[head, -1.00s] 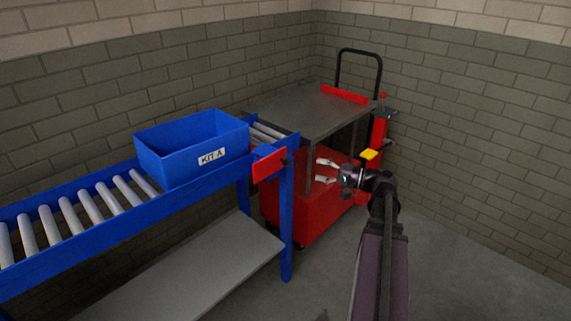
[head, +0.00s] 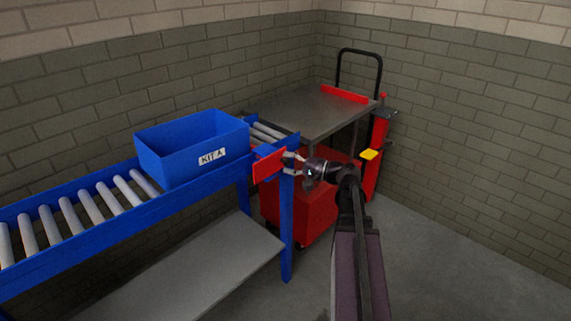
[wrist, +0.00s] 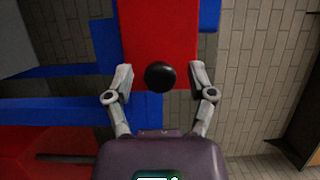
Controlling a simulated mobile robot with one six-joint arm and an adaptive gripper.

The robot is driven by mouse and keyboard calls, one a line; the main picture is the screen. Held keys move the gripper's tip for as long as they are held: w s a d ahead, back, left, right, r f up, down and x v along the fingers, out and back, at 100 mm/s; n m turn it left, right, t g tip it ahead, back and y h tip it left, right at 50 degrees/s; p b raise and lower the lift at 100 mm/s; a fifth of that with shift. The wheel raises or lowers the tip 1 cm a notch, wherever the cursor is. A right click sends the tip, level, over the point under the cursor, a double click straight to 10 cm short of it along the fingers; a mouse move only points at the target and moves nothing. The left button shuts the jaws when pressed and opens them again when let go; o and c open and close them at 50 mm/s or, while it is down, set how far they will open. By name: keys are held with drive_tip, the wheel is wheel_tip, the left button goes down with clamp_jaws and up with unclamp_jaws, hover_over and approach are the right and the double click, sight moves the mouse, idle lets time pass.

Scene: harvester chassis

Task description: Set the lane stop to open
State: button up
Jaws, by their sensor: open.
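The lane stop is a red plate (head: 269,165) on the end of the blue roller conveyor. In the wrist view the red plate (wrist: 158,35) carries a round black knob (wrist: 160,76). My gripper (head: 293,163) is at the plate's right end in the head view. In the wrist view my gripper (wrist: 161,82) is open, with one finger on each side of the knob and a gap to it on both sides. I cannot tell how deep the knob sits between the fingers. The knob is not clear in the head view.
A blue bin marked KIT A (head: 175,158) sits on the rollers (head: 85,207) left of the plate. A red cart with a grey top (head: 312,112) stands beyond the conveyor end. A grey shelf (head: 190,270) is below the rollers.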

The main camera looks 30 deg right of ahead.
drive_tip(key=shift+w+a, duration=0.15)
drive_tip(key=shift+c, duration=0.2)
clamp_jaws()
